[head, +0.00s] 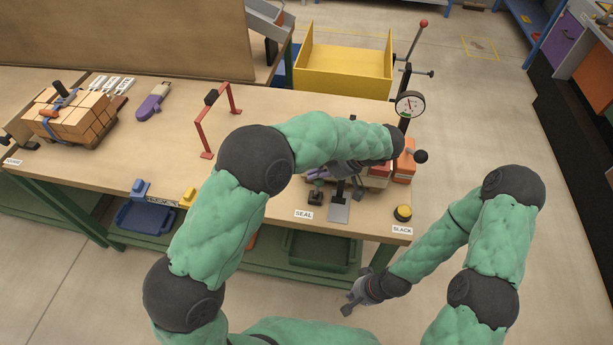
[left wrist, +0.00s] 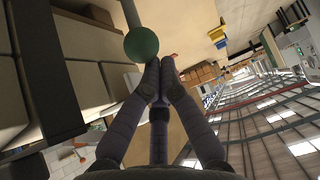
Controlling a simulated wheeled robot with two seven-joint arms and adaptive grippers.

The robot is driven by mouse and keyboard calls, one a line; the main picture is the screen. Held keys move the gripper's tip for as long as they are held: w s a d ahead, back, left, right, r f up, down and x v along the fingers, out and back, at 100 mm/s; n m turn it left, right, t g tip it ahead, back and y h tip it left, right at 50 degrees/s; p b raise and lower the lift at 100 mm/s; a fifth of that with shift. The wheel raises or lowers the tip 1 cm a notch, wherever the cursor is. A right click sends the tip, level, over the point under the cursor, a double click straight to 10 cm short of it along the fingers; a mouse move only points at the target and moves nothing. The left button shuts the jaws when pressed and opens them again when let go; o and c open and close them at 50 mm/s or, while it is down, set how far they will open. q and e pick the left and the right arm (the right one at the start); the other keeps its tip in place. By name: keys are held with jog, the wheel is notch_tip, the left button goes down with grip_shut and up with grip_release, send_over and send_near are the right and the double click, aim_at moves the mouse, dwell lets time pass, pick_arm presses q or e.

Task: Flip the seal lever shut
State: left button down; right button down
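The SEAL label (head: 303,214) is at the front edge of the bench, with a small dark lever base (head: 316,198) behind it. A green ball knob (left wrist: 141,43) on a grey rod shows large in the left wrist view, presumably the seal lever's knob. My left gripper (head: 318,174) is above the SEAL spot, under my forearm. In the left wrist view its fingertips (left wrist: 160,64) meet with nothing visible between them, just beside the knob; contact cannot be told. My right gripper (head: 347,308) hangs low in front of the bench, over the floor, its finger opening unclear.
A dial gauge (head: 409,104) on a post, an orange block (head: 404,165) and a yellow button (head: 403,213) by the SLACK label stand at right. A red frame (head: 222,110) and strapped bricks (head: 72,117) are left. A yellow bin (head: 345,72) is behind.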

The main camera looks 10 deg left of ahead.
pick_arm(q)
jog(key=shift+d+f+b, duration=0.15)
jog(key=shift+d+b, duration=0.5)
jog(key=shift+d, duration=0.7)
pick_arm(e)
jog(key=shift+f, duration=0.75)
